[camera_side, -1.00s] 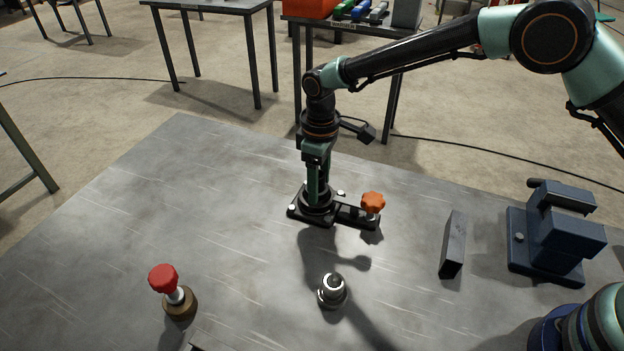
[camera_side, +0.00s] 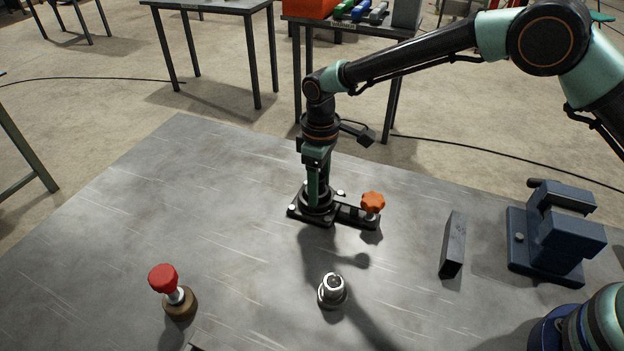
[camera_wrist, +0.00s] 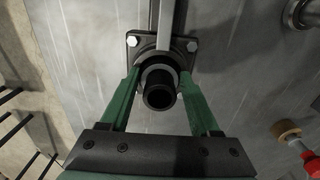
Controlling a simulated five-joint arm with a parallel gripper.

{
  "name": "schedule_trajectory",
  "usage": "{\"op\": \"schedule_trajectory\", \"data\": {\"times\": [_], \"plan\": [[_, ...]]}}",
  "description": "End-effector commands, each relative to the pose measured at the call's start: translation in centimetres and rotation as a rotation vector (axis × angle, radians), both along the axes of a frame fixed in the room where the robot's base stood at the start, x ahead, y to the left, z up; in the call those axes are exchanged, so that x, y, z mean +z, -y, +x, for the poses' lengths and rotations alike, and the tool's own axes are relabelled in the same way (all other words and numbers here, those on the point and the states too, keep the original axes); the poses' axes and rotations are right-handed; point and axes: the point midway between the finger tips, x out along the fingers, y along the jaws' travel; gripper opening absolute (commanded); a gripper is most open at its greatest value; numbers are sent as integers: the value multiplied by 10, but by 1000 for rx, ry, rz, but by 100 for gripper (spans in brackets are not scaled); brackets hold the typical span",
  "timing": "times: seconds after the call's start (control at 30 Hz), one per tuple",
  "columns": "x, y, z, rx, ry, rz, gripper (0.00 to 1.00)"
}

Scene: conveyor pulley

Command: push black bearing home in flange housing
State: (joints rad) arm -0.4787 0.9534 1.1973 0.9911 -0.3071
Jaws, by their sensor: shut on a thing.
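The flange housing (camera_side: 303,214) is a dark plate with pale bolts on the metal table. In the wrist view its plate (camera_wrist: 140,46) shows behind the fingers. My gripper (camera_side: 318,192) points straight down over the housing's centre. In the wrist view my gripper's green fingers (camera_wrist: 160,80) close from both sides on the black bearing (camera_wrist: 160,93), a dark hollow cylinder end-on to the camera. The bearing is in line with the housing's round centre. Its lower end is hidden, so I cannot tell how deep it sits.
An orange star knob (camera_side: 373,202) stands on a bar right of the housing. A steel stepped part (camera_side: 332,291), a red-knobbed piece (camera_side: 174,291), a dark block (camera_side: 453,244) and a blue vise (camera_side: 556,233) stand around it. The table's left side is clear.

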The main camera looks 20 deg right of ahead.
Motion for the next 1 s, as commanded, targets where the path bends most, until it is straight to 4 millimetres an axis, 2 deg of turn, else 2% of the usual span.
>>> {"op": "schedule_trajectory", "data": {"times": [0.2,0.23,0.3,0.33,0.67,1.0], "plan": [[-1,0,0,0,3,1,0],[-1,0,0,0,3,1,67],[-2,0,0,0,2,1,93],[-2,0,0,0,2,1,98],[-1,0,-1,1,-4,-2,98],[18,0,0,0,0,0,98]]}}
